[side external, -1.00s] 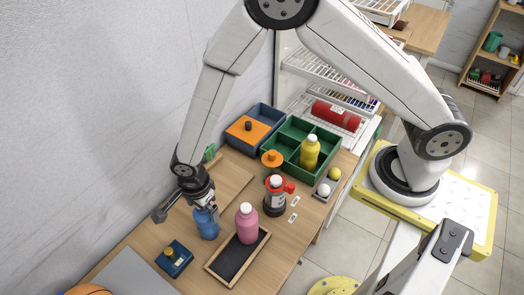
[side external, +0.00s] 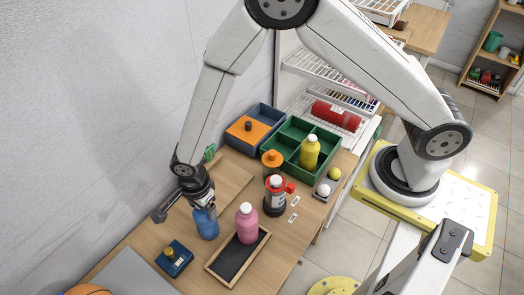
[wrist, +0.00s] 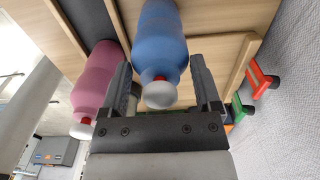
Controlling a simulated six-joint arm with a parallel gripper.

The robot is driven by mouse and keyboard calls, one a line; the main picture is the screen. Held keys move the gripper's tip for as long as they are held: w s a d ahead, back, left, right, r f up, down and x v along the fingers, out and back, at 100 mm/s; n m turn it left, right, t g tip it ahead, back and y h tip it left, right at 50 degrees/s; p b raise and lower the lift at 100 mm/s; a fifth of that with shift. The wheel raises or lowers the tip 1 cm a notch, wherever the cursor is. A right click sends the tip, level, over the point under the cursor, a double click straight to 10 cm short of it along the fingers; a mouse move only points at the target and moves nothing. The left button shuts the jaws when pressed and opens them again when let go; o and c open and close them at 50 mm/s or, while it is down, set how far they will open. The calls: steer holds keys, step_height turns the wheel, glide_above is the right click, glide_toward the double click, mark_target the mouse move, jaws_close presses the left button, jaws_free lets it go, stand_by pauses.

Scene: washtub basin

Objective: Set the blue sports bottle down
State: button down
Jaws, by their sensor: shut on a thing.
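The blue sports bottle (side external: 207,224) is upright at the wooden worktop, left of the pink bottle. My gripper (side external: 204,205) comes down from above and is shut on its upper part. In the wrist view the blue bottle (wrist: 160,45) lies between the two fingers of my gripper (wrist: 162,85), its white cap towards the palm. I cannot tell whether its base touches the wood.
A pink bottle (side external: 247,228) stands in a dark-bottomed wooden tray (side external: 226,275) close on the right. A blue box with a yellow knob (side external: 174,258) sits in front. A wall is on the left.

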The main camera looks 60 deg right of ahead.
steer(key=shift+r, duration=0.1)
steer(key=shift+r, duration=5.05)
